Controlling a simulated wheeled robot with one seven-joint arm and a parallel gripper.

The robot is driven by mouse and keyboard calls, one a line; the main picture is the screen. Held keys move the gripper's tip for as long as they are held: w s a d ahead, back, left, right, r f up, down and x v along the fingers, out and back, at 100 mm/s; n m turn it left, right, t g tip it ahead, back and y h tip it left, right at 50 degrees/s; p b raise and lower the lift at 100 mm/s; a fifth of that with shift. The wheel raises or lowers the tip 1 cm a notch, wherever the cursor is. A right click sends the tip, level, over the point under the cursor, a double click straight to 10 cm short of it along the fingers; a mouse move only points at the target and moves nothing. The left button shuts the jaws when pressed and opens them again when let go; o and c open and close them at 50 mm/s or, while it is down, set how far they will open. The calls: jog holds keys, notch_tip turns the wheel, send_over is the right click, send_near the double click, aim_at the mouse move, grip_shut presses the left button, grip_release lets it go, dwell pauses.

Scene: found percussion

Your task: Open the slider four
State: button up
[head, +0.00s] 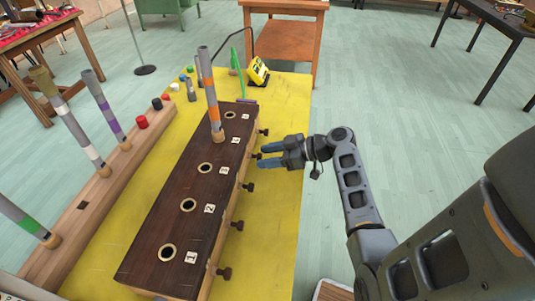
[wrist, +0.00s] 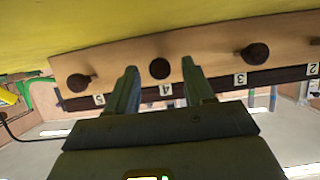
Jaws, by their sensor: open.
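A long dark wooden box (head: 150,235) with light sides has numbered tiles and several dark round knobs along its right side. The knob of slider four (head: 256,156) is beside the tile marked 4; in the wrist view this knob (wrist: 160,68) shows above the 4 tile (wrist: 165,89). My gripper (head: 261,155) is open, its blue-grey fingers pointing at that side. In the wrist view the fingertips (wrist: 160,66) flank knob four, one on each side, with gaps visible. I cannot tell how far they reach along the knob.
Neighbouring knobs five (wrist: 78,82) and three (wrist: 255,54) lie outside the fingers. A grey and orange tube (head: 209,90) stands upright on the box near tile 4. A wooden rack (head: 85,210) holds more tubes at left. Yellow table surface (head: 285,200) is clear at right.

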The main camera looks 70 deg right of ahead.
jog(key=shift+w+f, duration=0.1)
jog(key=shift+w, duration=0.05)
jog(key=shift+c, duration=0.3)
grip_shut()
dwell(0.3)
